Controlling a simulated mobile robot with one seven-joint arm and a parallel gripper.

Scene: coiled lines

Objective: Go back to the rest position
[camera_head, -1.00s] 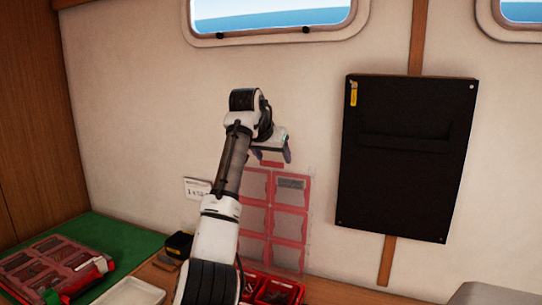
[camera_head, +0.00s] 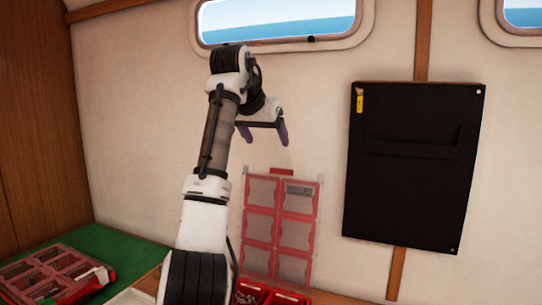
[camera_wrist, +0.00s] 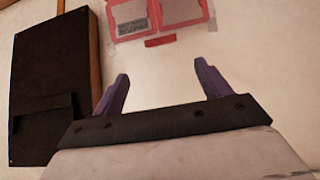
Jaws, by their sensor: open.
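My gripper (camera_head: 266,136) is raised in front of the pale wall, above the red-framed panel (camera_head: 279,228). In the wrist view my gripper (camera_wrist: 160,82) shows its two purple fingers spread apart with nothing between them. The panel has several red-edged windows and a red tab at its top. Part of it also shows upside down at the top of the wrist view (camera_wrist: 152,18). The gripper does not touch the panel in either view.
A black board (camera_head: 410,170) hangs on the wall at right. A window (camera_head: 280,20) is above the arm. A red compartment case (camera_head: 50,275) lies on a green mat (camera_head: 115,245) at lower left. Red bins (camera_head: 275,296) stand below the panel. The wall between gripper and board is clear.

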